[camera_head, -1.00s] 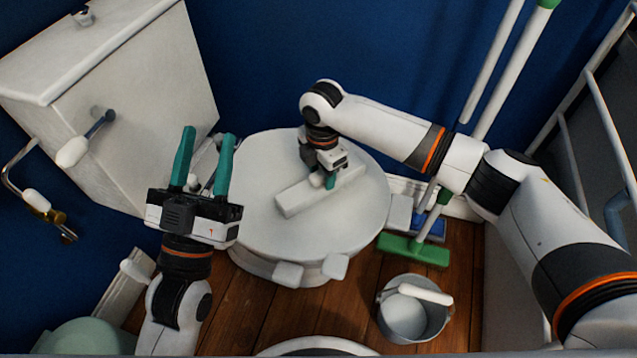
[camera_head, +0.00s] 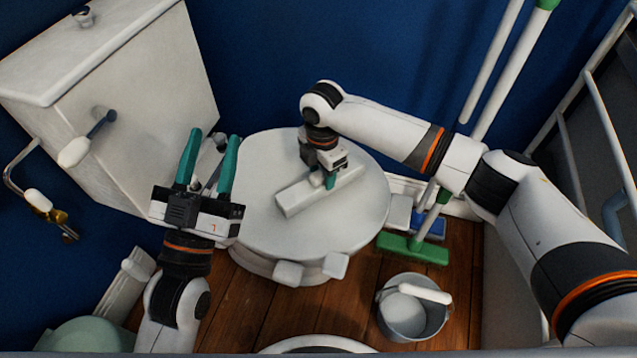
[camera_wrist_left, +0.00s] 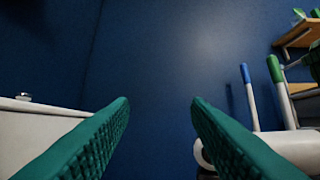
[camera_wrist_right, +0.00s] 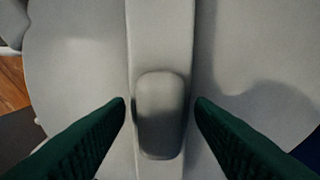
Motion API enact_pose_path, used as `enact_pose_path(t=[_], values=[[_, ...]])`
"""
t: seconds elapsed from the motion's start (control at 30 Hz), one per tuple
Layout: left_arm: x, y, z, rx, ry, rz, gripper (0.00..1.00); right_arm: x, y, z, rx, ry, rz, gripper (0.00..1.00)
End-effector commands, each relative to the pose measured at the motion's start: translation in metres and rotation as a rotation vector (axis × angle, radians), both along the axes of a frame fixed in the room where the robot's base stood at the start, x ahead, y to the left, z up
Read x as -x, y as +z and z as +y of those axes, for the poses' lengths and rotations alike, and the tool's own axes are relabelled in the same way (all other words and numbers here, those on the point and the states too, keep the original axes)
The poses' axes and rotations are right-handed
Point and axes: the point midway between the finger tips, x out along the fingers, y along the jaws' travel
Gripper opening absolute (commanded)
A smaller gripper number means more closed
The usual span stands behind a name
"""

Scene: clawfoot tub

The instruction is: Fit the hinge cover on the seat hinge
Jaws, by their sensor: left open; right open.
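A rounded pale block that looks like the hinge cover (camera_wrist_right: 160,115) lies on a long pale bar (camera_wrist_right: 160,35) in the right wrist view. My right gripper (camera_wrist_right: 160,108) is open, with a green finger on each side of the block. In the head view my right gripper (camera_head: 329,181) points down at the bar (camera_head: 292,198), which lies on the closed toilet lid (camera_head: 258,165). The gripper hides the block there. My left gripper (camera_head: 213,139) is open and empty, fingers raised, beside the lid's rear edge. The seat hinge is largely hidden behind its fingers.
The cistern (camera_head: 150,90) with its lever stands left of my left gripper. A grey bucket (camera_head: 412,312), a green broom head (camera_head: 412,248) and pale poles are on the right. Two pale pads (camera_head: 289,273) stick out at the lid's front edge.

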Motion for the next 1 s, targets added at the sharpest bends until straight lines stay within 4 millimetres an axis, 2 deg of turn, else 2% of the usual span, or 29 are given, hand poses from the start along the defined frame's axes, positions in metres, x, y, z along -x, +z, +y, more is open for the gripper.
enact_pose_path(t=[1.0], values=[[-0.012,-0.030,0.002,-0.057,0.015,0.207,0.44,0.000,0.000,0.000,-0.001,0.000,0.001,0.49]])
